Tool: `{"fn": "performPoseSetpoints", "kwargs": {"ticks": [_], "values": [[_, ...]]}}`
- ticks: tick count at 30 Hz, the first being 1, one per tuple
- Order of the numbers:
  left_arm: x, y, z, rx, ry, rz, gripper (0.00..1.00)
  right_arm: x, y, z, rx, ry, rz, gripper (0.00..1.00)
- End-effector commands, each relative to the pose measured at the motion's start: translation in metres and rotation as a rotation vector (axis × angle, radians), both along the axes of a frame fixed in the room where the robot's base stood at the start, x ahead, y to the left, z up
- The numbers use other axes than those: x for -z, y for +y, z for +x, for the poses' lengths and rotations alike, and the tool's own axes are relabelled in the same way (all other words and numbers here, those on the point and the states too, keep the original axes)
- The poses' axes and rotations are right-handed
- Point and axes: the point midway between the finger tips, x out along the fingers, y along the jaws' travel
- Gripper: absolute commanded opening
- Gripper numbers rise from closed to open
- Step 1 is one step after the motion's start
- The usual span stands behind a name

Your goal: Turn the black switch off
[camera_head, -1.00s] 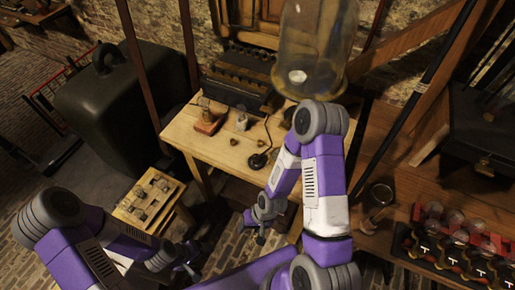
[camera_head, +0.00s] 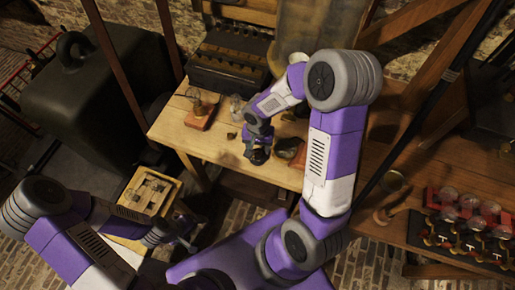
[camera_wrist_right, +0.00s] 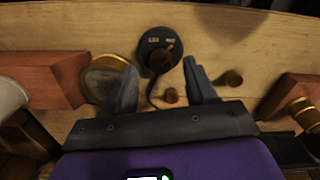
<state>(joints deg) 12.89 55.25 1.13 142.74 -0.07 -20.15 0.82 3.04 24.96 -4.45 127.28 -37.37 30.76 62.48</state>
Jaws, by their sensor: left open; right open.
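The black switch (camera_wrist_right: 160,46) is a round black base on the wooden table, with pale lettering and a dark knob. A cable runs from it. In the right wrist view it lies just beyond the fingertips of my right gripper (camera_wrist_right: 160,76), which is open and empty between its fingers. In the head view my right gripper (camera_head: 258,154) is over the front part of the table (camera_head: 225,150), and I cannot make out the switch behind it. My left gripper (camera_head: 182,238) is low at the front left, away from the switch, and open.
A brass-rimmed round piece (camera_wrist_right: 105,80) is close to the left finger. Another brass piece (camera_wrist_right: 303,108) is at the right. Small wooden knobs (camera_wrist_right: 232,78) stand nearby. A wooden block (camera_head: 200,117) and black box (camera_head: 232,62) are on the table.

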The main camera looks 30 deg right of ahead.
Motion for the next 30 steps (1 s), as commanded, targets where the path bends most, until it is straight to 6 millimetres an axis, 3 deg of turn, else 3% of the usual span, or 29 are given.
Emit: {"fn": "performPoseSetpoints", "kwargs": {"ticks": [5,14,25,30], "values": [[0.005,0.000,0.000,0.000,-0.001,0.000,0.86,0.019,0.000,0.000,0.000,0.001,0.001,0.56],[0.005,0.000,0.000,0.000,-0.001,0.000,0.86,0.021,0.000,0.000,0.000,-0.001,0.001,0.56],[0.005,0.000,0.000,0.000,-0.001,0.000,0.86,0.021,0.000,0.000,0.000,-0.001,0.001,0.03],[0.005,0.000,0.000,0.000,-0.001,0.000,0.86,0.021,0.000,0.000,-0.006,-0.001,0.001,0.00]]}}
